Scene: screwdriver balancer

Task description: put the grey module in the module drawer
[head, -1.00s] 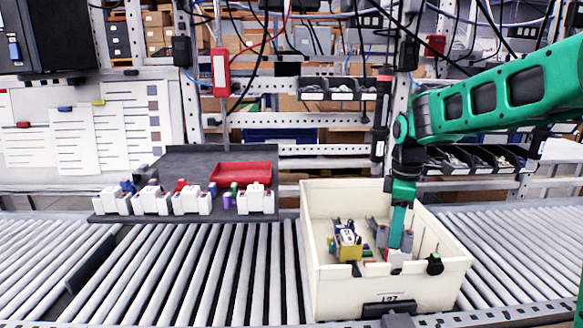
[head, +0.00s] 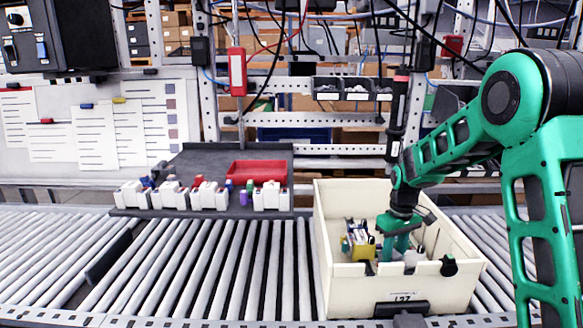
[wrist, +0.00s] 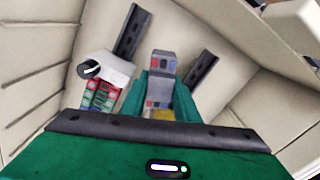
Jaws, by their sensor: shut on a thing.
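The grey module (wrist: 161,63) shows in the wrist view, with red and blue details on its face. My gripper (wrist: 160,92) is shut on it, with a green finger on either side. In the head view my gripper (head: 397,240) points down inside the cream crate (head: 385,292); its fingertips and the module are mostly hidden there. A yellow and grey part (head: 358,240) stands in the crate left of my gripper. A white part with red and green pieces (wrist: 105,78) is beside the held module. I cannot tell which container is the module drawer.
The crate walls (wrist: 40,60) surround my gripper closely. A dark board (head: 200,160) to the left bears a red tray (head: 255,172) and several white holders (head: 208,196). The roller conveyor (head: 215,265) between is clear. Cables hang above.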

